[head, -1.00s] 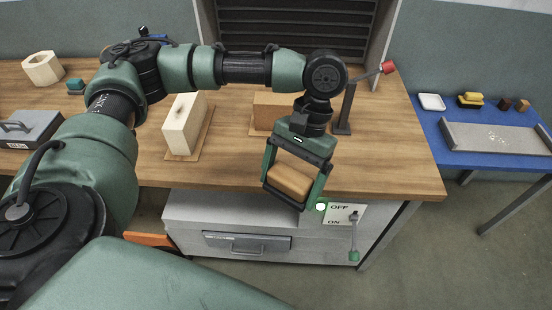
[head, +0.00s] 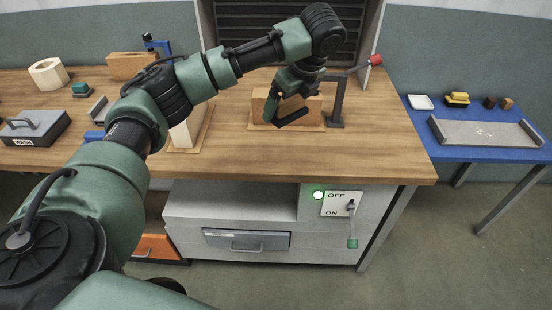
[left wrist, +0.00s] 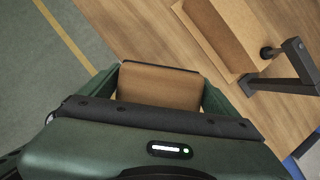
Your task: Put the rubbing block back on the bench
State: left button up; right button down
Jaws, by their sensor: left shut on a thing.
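My left gripper (head: 282,113) is over the back middle of the wooden bench (head: 350,160), in front of a larger wooden block. In the left wrist view it also shows (left wrist: 160,90), shut on the tan rubbing block (left wrist: 160,88), which sits between the two green fingers. In the head view I cannot clearly tell the held block from the wood behind it. The bench top shows beyond the fingers in the left wrist view; I cannot tell whether the block touches it. My right gripper is not in view.
A wooden block (head: 313,106) on a thin board stands behind the gripper. A post with a red-knobbed lever (head: 337,105) is just right. A pale block (head: 185,132) stands left. The bench front middle is clear. A blue table (head: 450,150) with a grey tray is at right.

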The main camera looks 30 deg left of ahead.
pick_arm(q)
jog(key=w+a+m+t, duration=0.1)
jog(key=w+a+m, duration=0.1)
jog(key=a+m, duration=0.25)
jog(key=p, duration=0.1)
send_over(274, 153)
jog(key=d, duration=0.1)
jog(key=shift+n+t+h, duration=0.25)
jog(key=shift+t+h, duration=0.05)
jog(key=f, duration=1.4)
jog(key=shift+s+f, duration=0.35)
jog(key=shift+f, duration=2.05)
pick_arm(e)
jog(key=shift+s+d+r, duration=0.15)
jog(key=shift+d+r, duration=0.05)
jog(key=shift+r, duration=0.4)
pick_arm(q)
jog(key=shift+f+p, duration=0.1)
jog(key=shift+p, duration=0.2)
jog(key=o, duration=1)
jog(key=shift+o, duration=0.2)
jog(key=v, duration=1.2)
jog(key=shift+b, duration=0.45)
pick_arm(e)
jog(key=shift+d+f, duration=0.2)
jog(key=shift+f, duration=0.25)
